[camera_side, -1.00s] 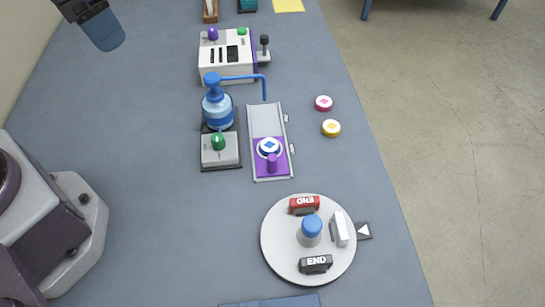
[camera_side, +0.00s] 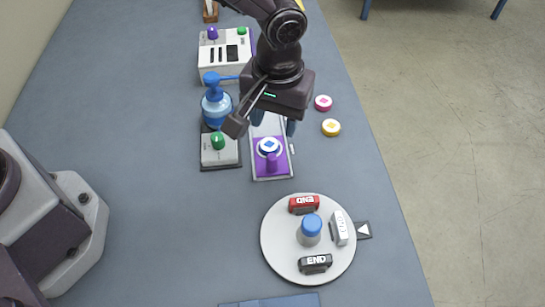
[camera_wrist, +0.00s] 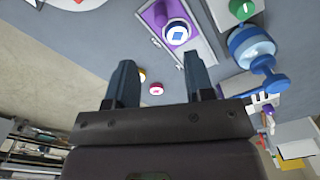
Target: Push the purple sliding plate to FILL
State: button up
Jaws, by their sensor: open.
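The purple sliding plate (camera_side: 261,171) sits at the near end of a grey track (camera_side: 285,177) in the side view. The plate also shows at the top of the wrist view (camera_wrist: 153,17). My gripper (camera_side: 273,124) is open and empty above the far half of the track, apart from the plate. In the wrist view its two fingers (camera_wrist: 158,80) stand well apart.
A blue pump dispenser (camera_side: 216,108) and a green-knobbed box (camera_side: 219,150) stand left of the track. Pink (camera_side: 323,102) and yellow (camera_side: 330,127) discs lie to the right. A white turntable (camera_side: 283,265) with several blocks is nearer. A white machine (camera_side: 212,69) stands behind.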

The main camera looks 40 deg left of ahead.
aim_at(273, 156)
jog(key=f, duration=1.2)
jog(key=shift+a+f, duration=0.2)
jog(key=shift+a, duration=0.05)
jog(key=shift+c, duration=0.2)
